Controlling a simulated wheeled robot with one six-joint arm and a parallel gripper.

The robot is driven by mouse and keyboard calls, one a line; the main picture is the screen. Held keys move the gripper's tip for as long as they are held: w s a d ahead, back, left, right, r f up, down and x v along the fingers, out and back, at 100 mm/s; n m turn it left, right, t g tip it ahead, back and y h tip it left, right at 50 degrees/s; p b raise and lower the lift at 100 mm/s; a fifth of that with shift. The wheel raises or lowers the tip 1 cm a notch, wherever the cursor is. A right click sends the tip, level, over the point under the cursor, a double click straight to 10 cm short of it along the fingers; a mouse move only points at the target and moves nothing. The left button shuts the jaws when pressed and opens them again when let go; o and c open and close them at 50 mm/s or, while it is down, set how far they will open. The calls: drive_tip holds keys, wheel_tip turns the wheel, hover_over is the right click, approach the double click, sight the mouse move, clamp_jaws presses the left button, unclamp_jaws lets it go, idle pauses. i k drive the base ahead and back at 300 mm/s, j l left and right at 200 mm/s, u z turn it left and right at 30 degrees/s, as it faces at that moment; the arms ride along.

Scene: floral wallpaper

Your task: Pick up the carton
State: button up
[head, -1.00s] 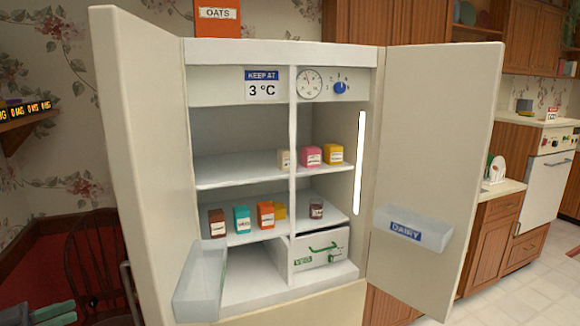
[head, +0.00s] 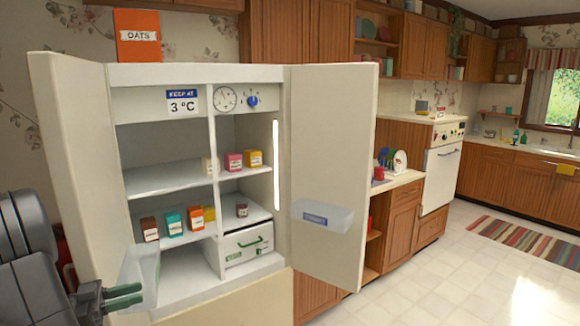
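Several small cartons stand in the open fridge. On the lower left shelf are a brown carton (head: 150,229), a teal carton (head: 173,224), an orange carton (head: 196,218) and a yellow one (head: 209,213) partly behind it. On the upper shelf are a cream carton (head: 207,167), partly hidden by the divider, a pink carton (head: 233,161) and a yellow carton (head: 253,158). A small dark brown item (head: 241,210) stands on the lower right shelf. My gripper (head: 140,293), with green fingers, is at lower left, in front of the fridge and below the shelves. Its fingers look slightly apart and empty.
The left door (head: 78,170) and right door (head: 330,130) stand open. Clear bins on the left door (head: 140,270) and right door (head: 322,218) jut out. A white drawer (head: 248,243) sits low right. An orange oats box (head: 138,35) stands on top.

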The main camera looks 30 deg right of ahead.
sight(207, 163)
drive_tip(key=z, duration=0.7)
drive_tip(key=i+j+z, duration=0.35)
drive_tip(key=j, duration=0.15)
